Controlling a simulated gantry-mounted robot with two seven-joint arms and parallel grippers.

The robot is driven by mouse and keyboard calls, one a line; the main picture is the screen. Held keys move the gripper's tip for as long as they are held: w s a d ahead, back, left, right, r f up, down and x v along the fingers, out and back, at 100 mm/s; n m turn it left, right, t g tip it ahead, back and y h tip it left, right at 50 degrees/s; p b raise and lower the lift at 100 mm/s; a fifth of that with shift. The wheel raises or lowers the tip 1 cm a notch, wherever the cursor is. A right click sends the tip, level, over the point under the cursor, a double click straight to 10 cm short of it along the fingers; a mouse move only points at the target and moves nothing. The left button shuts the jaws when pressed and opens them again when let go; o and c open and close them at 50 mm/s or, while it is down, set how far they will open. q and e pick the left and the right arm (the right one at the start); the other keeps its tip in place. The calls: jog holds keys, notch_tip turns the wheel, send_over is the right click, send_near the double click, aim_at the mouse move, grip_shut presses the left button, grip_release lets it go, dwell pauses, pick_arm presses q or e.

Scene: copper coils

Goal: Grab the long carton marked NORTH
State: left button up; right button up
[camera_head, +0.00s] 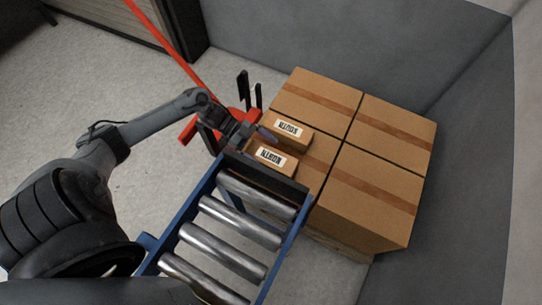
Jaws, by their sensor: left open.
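The long carton marked NORTH (286,170) is a small brown box with a white label whose print appears upside down. It lies on the large cartons, just beyond the far end of the roller conveyor. A similar carton marked SOUTH (301,141) lies right behind it. My left gripper (264,136) is open beside the left ends of these two cartons, near the gap between them. I cannot tell whether it touches either one. My right gripper is not in view.
Large taped cartons (371,188) are stacked against the grey walls. A blue-framed conveyor (296,237) with several metal rollers stands in front. A red pallet jack (187,130) is behind my left arm. Bare floor (150,195) shows at left.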

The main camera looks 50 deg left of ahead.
aim_at(275, 159)
pick_arm(q)
jog(key=shift+b+x, duration=0.45)
jog(key=shift+x, duration=1.3)
jog(key=shift+a, duration=0.1)
jog(key=shift+c, duration=0.5)
jog(key=c, duration=1.1)
